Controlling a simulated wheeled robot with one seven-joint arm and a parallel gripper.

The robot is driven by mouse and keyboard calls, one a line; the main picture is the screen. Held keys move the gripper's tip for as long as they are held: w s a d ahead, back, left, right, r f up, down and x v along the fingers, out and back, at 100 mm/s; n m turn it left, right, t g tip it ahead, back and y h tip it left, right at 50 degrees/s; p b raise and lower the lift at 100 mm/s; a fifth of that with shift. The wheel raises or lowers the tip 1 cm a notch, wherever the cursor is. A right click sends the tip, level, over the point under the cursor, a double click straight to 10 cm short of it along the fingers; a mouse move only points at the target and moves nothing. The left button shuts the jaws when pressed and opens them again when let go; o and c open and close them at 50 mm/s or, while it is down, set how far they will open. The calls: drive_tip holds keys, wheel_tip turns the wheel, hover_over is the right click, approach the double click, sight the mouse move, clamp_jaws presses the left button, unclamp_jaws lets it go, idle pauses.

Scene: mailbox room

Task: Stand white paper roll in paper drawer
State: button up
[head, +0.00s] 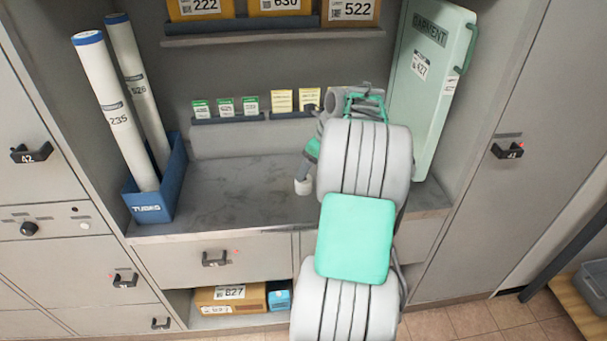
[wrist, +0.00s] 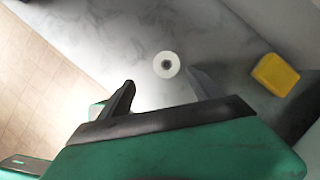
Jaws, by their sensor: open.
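The white paper roll (head: 304,187) stands upright on the grey marbled counter (head: 240,190). In the wrist view I see the roll (wrist: 166,65) from above as a white ring with a dark centre. My gripper (wrist: 163,80) is open, with its fingers pointing toward the roll and one on either side of it in the picture. The head view shows my gripper (head: 309,160) just above the roll; I cannot tell if they touch. A closed drawer (head: 250,249) with a dark handle lies under the counter's left part. Which drawer is the paper drawer is unclear.
A blue tube box (head: 151,208) with two tall tubes stands at the counter's left. A pale green garment case (head: 425,95) leans at the right. A yellow block (wrist: 276,74) lies on the counter near the roll. My arm hides the counter's right part.

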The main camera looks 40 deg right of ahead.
sight(305, 180)
drive_tip(key=shift+m, duration=0.5)
drive_tip(key=x, duration=0.5)
drive_tip(key=d+x, duration=0.1)
drive_tip(key=x, duration=0.1)
drive_tip(key=shift+w+d+f, duration=0.1)
drive_tip(key=shift+w+f, duration=0.2)
drive_tip(key=shift+w, duration=0.05)
drive_tip(key=shift+r, duration=0.1)
clamp_jaws()
drive_tip(key=shift+r, duration=0.1)
